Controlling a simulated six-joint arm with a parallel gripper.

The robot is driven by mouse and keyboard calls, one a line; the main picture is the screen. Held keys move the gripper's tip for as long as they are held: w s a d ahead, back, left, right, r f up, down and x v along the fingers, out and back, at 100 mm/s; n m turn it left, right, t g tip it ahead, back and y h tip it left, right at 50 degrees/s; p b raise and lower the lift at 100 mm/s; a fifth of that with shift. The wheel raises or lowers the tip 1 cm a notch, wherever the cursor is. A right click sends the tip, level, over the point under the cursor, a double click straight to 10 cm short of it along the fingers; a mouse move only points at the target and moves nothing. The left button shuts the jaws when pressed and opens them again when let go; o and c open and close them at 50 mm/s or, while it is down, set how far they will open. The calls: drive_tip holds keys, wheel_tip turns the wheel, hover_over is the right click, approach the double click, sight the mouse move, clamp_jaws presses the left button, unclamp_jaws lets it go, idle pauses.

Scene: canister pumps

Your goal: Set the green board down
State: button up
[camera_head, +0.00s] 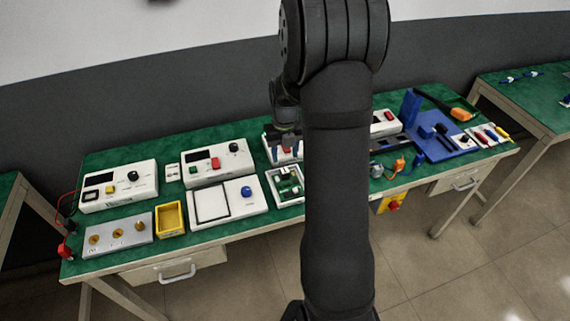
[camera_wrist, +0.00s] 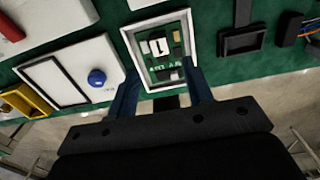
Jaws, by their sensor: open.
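The green board (camera_wrist: 166,48), with several small pale and dark parts on it, lies inside a white-rimmed frame (camera_wrist: 136,58) in the wrist view. In the head view the board (camera_head: 289,185) sits in the same white frame near the table's front edge, just left of my arm. My gripper (camera_wrist: 161,72) is open, its two dark blue fingers on either side of the frame's near end in the wrist view.
A white panel with a black square outline and blue knob (camera_head: 246,191) stands left of the frame. Further left are a yellow bin (camera_head: 171,218) and a grey box with brass knobs (camera_head: 118,234). A blue fixture (camera_head: 434,134) stands at the right. My arm hides the table's middle.

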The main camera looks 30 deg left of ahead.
sight(285, 170)
drive_tip(key=shift+r, duration=2.2)
wheel_tip(285, 170, down, 12)
drive_tip(key=shift+s+r, duration=0.1)
drive_tip(key=shift+r, duration=1.65)
